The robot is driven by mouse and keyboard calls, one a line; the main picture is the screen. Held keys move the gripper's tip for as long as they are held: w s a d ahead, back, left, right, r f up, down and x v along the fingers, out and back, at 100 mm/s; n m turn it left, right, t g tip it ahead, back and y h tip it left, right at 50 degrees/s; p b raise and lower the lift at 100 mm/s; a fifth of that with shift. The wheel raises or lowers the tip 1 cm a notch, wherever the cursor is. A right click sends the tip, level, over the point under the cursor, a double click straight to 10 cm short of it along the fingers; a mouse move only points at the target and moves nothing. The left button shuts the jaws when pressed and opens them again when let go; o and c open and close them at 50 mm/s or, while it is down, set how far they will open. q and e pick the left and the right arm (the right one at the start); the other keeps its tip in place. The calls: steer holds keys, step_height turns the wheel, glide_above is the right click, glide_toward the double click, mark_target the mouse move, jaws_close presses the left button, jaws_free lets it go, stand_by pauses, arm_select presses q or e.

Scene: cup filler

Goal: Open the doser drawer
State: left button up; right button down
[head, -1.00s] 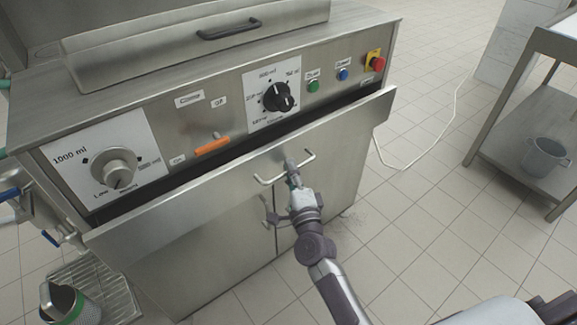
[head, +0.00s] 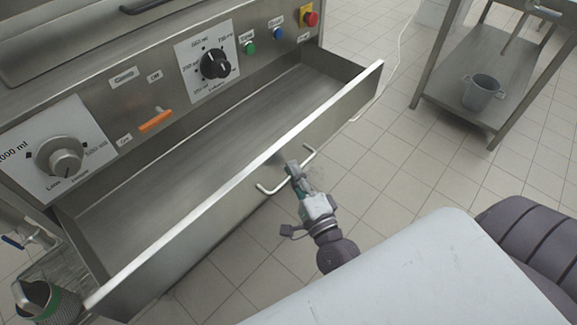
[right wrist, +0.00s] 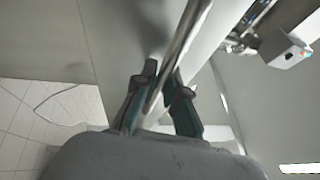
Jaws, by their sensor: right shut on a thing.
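The doser drawer is pulled well out of the steel machine in the head view, and its steel front (head: 225,190) stands away from the control panel. Its inside (head: 190,150) looks empty. A bar handle (head: 268,188) is fixed to the drawer front. My right gripper (head: 294,172) is shut on the handle, toward its right part. In the right wrist view the handle bar (right wrist: 175,60) passes between the two fingers (right wrist: 160,98). My left gripper is not in view.
The control panel has an orange lever (head: 155,121), a black dial (head: 214,64), a large grey knob (head: 60,157) and a red button (head: 311,18). A steel table with a pot (head: 482,92) stands at the right. A green-banded container (head: 48,303) is at lower left.

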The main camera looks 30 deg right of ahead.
steer(key=c, duration=1.2)
jaws_free()
steer(key=s+f, duration=0.2)
steer(key=s, duration=1)
steer(key=shift+a, duration=0.3)
steer(key=shift+w+f, duration=0.1)
